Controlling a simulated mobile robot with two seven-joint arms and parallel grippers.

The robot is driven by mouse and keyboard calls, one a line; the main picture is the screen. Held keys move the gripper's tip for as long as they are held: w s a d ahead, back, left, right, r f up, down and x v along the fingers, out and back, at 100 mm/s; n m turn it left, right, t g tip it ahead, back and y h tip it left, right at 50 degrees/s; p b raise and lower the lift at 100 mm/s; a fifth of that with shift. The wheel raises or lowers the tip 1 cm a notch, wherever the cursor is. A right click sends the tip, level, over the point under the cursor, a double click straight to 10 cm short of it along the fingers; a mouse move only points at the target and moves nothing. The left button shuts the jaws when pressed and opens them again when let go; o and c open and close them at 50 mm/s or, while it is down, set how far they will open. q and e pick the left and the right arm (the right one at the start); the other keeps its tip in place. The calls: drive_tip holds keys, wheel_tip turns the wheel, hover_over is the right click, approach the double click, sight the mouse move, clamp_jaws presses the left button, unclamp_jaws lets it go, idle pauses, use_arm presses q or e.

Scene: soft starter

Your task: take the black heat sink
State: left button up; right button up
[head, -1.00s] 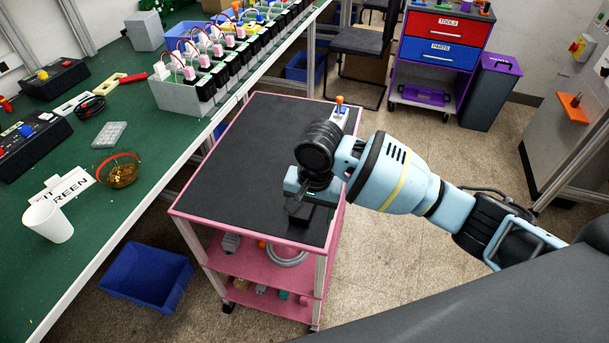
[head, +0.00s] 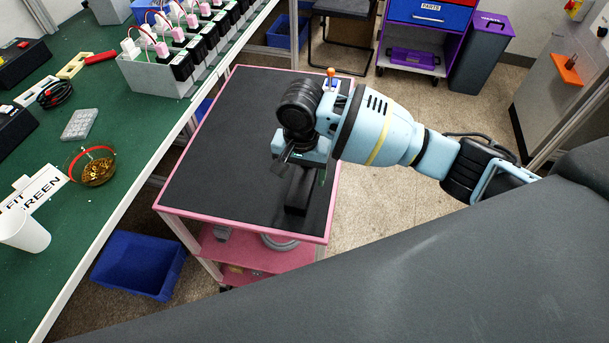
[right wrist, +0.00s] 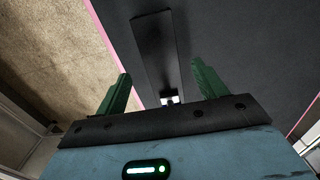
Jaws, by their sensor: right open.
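The black heat sink (head: 297,192) is a long dark block lying on the black top of the pink cart, near its right edge. In the right wrist view the heat sink (right wrist: 154,48) shows as a long dark bar between the two green fingers, beyond their tips. My right gripper (head: 291,165) is over the cart top, at the far part of the heat sink, and hides some of it. In the right wrist view the right gripper (right wrist: 163,84) is open, with a gap on both sides of the bar. My left gripper is not in view.
The pink cart (head: 240,222) stands beside the green workbench (head: 110,170). A small control with an orange knob (head: 331,79) is at the cart's back right corner. A blue bin (head: 138,265) is on the floor. The cart top left of the gripper is clear.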

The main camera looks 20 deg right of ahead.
sight(300, 187)
drive_tip(key=f, duration=0.4)
drive_tip(key=shift+s+a+f+b, duration=0.2)
drive_tip(key=shift+f+b, duration=0.05)
drive_tip(key=shift+b, duration=0.05)
drive_tip(key=shift+f, duration=0.25)
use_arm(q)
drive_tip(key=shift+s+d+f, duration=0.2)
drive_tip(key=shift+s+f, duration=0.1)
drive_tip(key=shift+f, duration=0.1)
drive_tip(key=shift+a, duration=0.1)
use_arm(e)
drive_tip(key=c, duration=1.3)
drive_tip(key=shift+o, duration=0.2)
drive_tip(key=shift+r, duration=0.15)
